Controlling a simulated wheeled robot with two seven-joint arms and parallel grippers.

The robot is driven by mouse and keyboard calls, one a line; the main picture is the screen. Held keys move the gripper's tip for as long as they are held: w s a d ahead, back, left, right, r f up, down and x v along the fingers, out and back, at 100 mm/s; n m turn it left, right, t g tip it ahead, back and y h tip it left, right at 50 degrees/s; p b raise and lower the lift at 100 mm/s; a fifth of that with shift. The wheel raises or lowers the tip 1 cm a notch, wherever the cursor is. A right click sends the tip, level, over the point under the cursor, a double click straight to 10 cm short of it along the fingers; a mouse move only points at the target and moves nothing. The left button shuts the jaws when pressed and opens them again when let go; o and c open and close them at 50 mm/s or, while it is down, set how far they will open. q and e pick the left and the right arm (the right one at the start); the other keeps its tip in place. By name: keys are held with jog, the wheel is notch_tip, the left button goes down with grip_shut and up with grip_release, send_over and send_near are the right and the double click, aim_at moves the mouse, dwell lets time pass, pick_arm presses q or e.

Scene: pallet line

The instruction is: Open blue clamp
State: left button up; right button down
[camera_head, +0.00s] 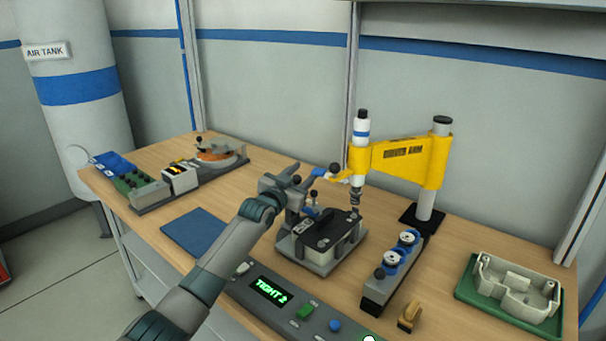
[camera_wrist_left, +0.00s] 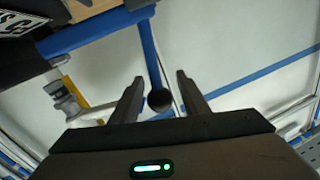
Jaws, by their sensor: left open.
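The blue clamp's lever (camera_head: 318,172) stands up beside a fixture (camera_head: 322,262) with a black-topped box (camera_head: 326,230) on it. In the left wrist view a blue bar (camera_wrist_left: 151,55) runs down to a black ball knob (camera_wrist_left: 159,100), which appears between my fingers. My left gripper (camera_head: 297,178) is open close to the lever, left of it in the head view. The wrist view shows its two fingers (camera_wrist_left: 158,91) spread with a gap around the knob; I cannot tell whether they touch it. My right gripper is not in view.
A yellow arm (camera_head: 400,158) with a vertical driver stands just right of the fixture. A console (camera_head: 285,300) reading "TIGHT 2" lies in front. A green tray (camera_head: 470,291) is at right. A blue mat (camera_head: 200,233) and a rotary unit (camera_head: 218,152) are at left.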

pick_arm(q)
grip_shut()
